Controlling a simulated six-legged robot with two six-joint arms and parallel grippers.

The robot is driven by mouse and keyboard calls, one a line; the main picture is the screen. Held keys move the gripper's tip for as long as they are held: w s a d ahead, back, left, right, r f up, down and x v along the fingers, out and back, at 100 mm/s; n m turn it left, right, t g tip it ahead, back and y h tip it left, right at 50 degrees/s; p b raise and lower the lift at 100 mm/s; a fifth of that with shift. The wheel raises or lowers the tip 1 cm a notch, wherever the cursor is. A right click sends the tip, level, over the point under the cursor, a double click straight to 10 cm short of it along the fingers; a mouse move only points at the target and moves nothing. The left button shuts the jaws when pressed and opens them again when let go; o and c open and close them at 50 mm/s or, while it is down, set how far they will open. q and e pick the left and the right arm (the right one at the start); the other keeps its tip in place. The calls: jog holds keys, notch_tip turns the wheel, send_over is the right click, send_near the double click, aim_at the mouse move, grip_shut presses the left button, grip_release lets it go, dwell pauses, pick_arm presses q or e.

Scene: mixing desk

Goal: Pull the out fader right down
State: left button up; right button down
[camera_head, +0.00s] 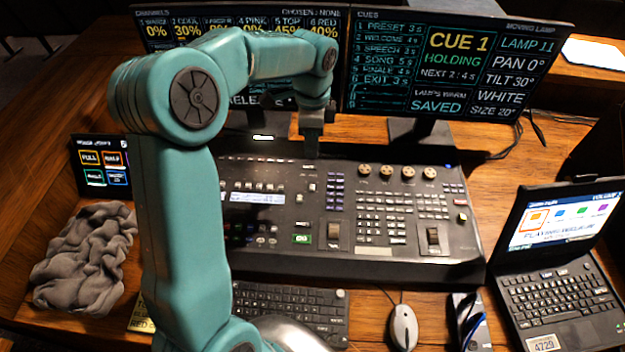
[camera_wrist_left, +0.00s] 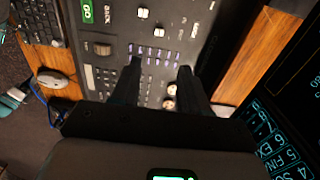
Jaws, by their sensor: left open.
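The lighting desk (camera_head: 260,257) is a dark console in the middle of the table, with the green GO key (camera_head: 303,239) on its lower part. Small white caps (camera_head: 312,187) show above that key; I cannot read which is the out fader. In the left wrist view, a white cap (camera_wrist_left: 143,13) lies near the BACK label, beyond my fingers. My left gripper (camera_head: 311,148) points down over the desk's back edge. Its two fingers are apart in the left wrist view (camera_wrist_left: 160,73), with purple keys and round knobs seen between and below them. It holds nothing. My right gripper is not in view.
Two monitors (camera_head: 455,62) stand behind the desk. A laptop (camera_head: 560,265) is at the right, a grey cloth (camera_head: 85,260) and small screen (camera_head: 100,166) at the left. A keyboard (camera_head: 290,308) and mouse (camera_head: 403,327) lie in front. My left arm hides the desk's left part.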

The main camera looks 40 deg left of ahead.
aim_at(313, 186)
pick_arm(q)
notch_tip(313, 186, down, 14)
jog(key=shift+s+d+r+p, duration=0.1)
jog(key=shift+p, duration=0.75)
jog(key=shift+f, duration=0.65)
grip_shut()
